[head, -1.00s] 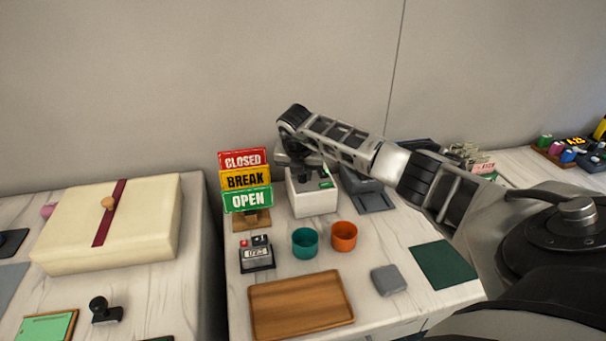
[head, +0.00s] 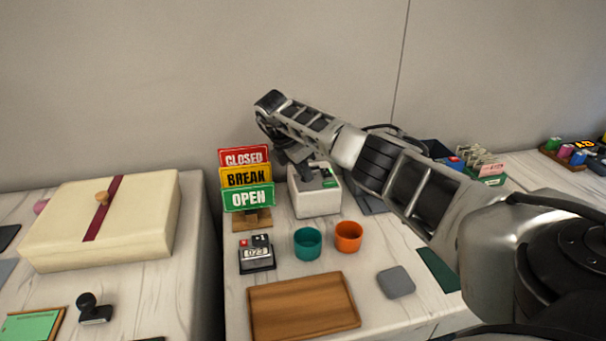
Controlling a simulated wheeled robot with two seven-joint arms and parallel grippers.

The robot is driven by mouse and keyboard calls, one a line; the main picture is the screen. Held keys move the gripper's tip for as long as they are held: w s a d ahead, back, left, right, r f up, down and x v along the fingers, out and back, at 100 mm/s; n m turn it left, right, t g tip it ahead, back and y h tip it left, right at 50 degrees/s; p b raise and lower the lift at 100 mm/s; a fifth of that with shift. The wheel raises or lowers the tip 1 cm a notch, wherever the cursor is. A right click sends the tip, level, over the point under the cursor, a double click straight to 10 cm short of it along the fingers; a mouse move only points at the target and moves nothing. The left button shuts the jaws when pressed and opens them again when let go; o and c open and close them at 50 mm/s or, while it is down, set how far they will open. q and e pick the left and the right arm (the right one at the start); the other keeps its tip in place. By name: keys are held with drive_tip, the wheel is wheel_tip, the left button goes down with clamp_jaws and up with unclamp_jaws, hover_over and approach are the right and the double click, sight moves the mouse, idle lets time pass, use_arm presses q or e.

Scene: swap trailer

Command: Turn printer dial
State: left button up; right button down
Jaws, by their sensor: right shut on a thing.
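The printer is a small white box (head: 314,203) with a dark top and a green mark, standing at the back of the right table. My right arm reaches in from the right, over and behind the printer. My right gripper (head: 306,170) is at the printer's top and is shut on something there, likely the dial. The dial is too small and too hidden by the gripper to make out. My left gripper is not in view.
The CLOSED/BREAK/OPEN sign (head: 246,186) stands close left of the printer. A teal cup (head: 307,243), an orange cup (head: 348,237), a counter (head: 257,254) and a wooden tray (head: 303,306) lie in front. A grey pad (head: 396,282) is at right.

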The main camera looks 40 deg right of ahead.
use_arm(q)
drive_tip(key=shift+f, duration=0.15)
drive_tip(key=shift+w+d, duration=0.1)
use_arm(e)
drive_tip(key=shift+m, duration=0.3)
drive_tip(key=c, duration=1.3)
unclamp_jaws()
drive_tip(key=shift+r, duration=0.1)
use_arm(q)
drive_tip(key=shift+b, duration=0.45)
use_arm(e)
drive_tip(key=v, duration=1.5)
drive_tip(key=shift+w+r, duration=0.2)
drive_tip(key=shift+r, duration=0.2)
drive_tip(key=shift+f, duration=0.1)
